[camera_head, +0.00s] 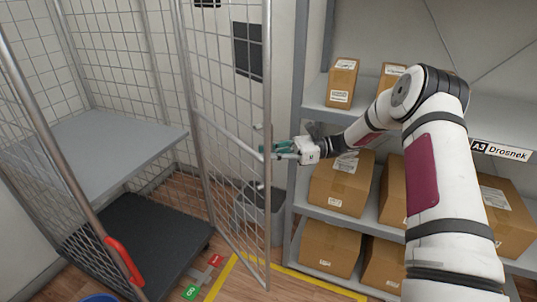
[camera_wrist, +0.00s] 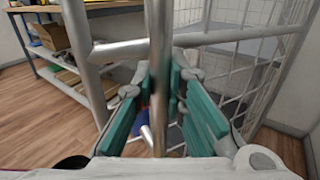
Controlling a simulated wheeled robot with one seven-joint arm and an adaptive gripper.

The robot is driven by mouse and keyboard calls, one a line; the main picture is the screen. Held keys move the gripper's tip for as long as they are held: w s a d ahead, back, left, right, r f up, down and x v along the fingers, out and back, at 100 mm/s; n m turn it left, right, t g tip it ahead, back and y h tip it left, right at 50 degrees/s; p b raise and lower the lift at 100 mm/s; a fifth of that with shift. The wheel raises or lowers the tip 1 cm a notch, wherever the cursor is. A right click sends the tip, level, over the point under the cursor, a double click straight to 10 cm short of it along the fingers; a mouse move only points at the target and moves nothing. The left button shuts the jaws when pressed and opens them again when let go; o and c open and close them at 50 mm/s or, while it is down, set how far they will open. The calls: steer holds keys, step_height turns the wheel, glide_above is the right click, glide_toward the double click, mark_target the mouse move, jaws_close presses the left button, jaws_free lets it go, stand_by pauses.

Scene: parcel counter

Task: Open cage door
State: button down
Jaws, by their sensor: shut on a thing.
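The cage door (camera_head: 267,80) is a tall wire-mesh panel in a grey tube frame. In the head view it stands swung out at an angle from the cage (camera_head: 187,70), with the cage front open to its left. My gripper (camera_head: 272,150) is at the door's outer upright tube, about mid-height. In the wrist view a vertical metal tube (camera_wrist: 160,35) runs between the green fingers of my gripper (camera_wrist: 161,85), which are shut on it. The cage holds a grey shelf (camera_head: 100,145) and a dark base (camera_head: 135,235).
A red handle (camera_head: 125,262) is on the cage's near left post. Behind the door stands a grey bin (camera_head: 277,218). A rack (camera_head: 297,225) with several cardboard boxes (camera_head: 341,185) is close on the right. Yellow tape (camera_head: 320,281) marks the floor.

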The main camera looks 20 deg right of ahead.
steer(key=c, duration=1.6)
jaws_free()
steer(key=shift+s+d, duration=0.15)
